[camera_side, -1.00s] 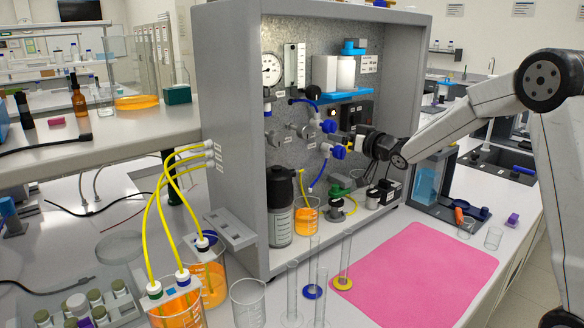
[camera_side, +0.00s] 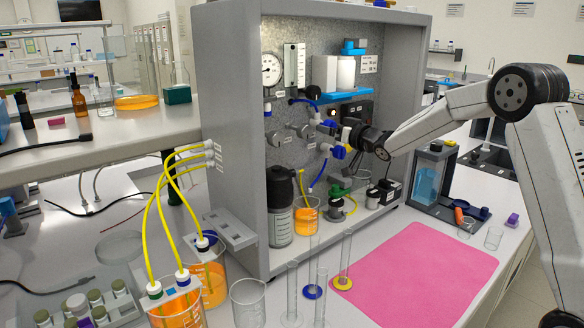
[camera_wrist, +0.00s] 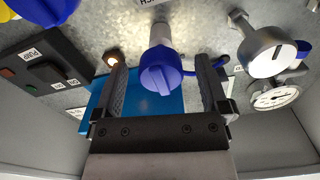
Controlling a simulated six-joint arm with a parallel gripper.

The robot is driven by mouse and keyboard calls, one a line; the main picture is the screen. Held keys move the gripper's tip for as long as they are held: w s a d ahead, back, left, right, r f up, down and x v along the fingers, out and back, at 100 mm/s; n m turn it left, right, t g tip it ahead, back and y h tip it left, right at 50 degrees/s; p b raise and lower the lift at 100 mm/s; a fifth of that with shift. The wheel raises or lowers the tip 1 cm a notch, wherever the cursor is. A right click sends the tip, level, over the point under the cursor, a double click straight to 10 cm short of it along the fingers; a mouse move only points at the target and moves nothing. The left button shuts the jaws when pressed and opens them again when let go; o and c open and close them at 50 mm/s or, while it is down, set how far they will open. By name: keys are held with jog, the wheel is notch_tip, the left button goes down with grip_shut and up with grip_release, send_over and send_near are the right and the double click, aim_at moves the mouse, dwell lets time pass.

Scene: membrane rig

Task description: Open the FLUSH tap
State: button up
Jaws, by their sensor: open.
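A blue tap (camera_wrist: 163,75) on a grey stem stands out from the metal panel, between the fingers of my gripper (camera_wrist: 165,88) in the wrist view. A label beside its stem is cut off by the frame's top edge. My gripper is open, one finger on each side of the blue knob, with gaps visible on both sides. In the side view this looks like the upper blue tap (camera_side: 328,125), partly behind my gripper (camera_side: 343,132). A second blue tap (camera_side: 338,152) sits just below; a blue knob also shows at the wrist view's upper left (camera_wrist: 45,8).
A dark switch box labelled PUMP (camera_wrist: 48,70) is left of the gripper in the wrist view. A grey knob (camera_wrist: 265,50) and a round gauge (camera_wrist: 275,95) are on the right. Bottles and an orange-filled beaker (camera_side: 306,215) stand below the taps.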

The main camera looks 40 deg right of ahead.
jog(key=shift+w, duration=1.6)
grip_shut()
jog(key=shift+n, duration=0.4)
jog(key=n, duration=0.4)
jog(key=shift+r+n, duration=0.1)
jog(key=shift+n, duration=1.9)
